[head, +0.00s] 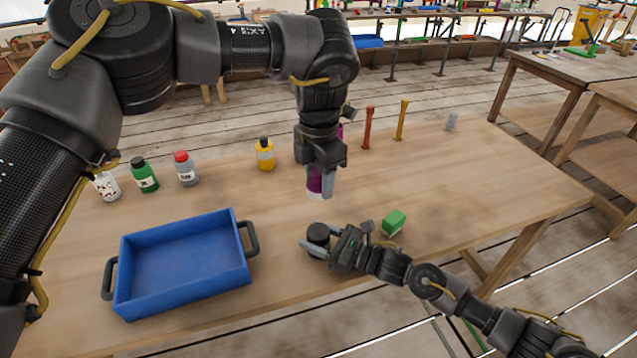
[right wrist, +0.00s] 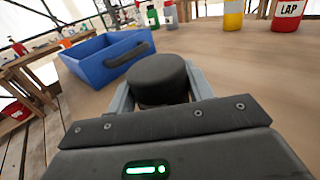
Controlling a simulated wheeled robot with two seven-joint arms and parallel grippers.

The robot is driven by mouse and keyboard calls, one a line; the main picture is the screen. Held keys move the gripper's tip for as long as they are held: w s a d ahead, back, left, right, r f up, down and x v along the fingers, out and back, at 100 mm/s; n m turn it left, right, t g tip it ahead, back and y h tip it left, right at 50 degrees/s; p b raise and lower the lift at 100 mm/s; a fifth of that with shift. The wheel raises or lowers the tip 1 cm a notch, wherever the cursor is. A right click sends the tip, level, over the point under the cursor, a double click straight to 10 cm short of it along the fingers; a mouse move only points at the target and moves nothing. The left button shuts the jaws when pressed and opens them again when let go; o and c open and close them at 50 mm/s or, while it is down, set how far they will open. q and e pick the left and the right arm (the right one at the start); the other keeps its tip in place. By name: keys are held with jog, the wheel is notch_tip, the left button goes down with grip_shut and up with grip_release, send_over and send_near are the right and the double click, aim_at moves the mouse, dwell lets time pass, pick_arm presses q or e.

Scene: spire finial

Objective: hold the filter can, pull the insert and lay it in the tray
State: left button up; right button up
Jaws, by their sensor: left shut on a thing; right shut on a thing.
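The black filter can (head: 318,233) stands upright on the wooden table. My right gripper (head: 317,246) is shut around it from the right, low near the table. The right wrist view shows the dark can (right wrist: 160,80) between its two fingers. My left gripper (head: 322,190) points down above and behind the can in the head view, shut on a purple and white piece that looks like the insert (head: 315,184). Bare table shows between the piece and the can. The blue tray (head: 182,302) lies empty to the left, with a dark handle at each end.
A green block (head: 394,221) lies just right of the can, near my right wrist. White, green (head: 144,177), grey (head: 186,171) and yellow (head: 265,156) bottles stand behind the tray. Red (head: 368,130) and yellow (head: 401,122) upright tools stand at the back.

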dwell(0.3)
jog(key=o, duration=1.1)
jog(key=v, duration=1.2)
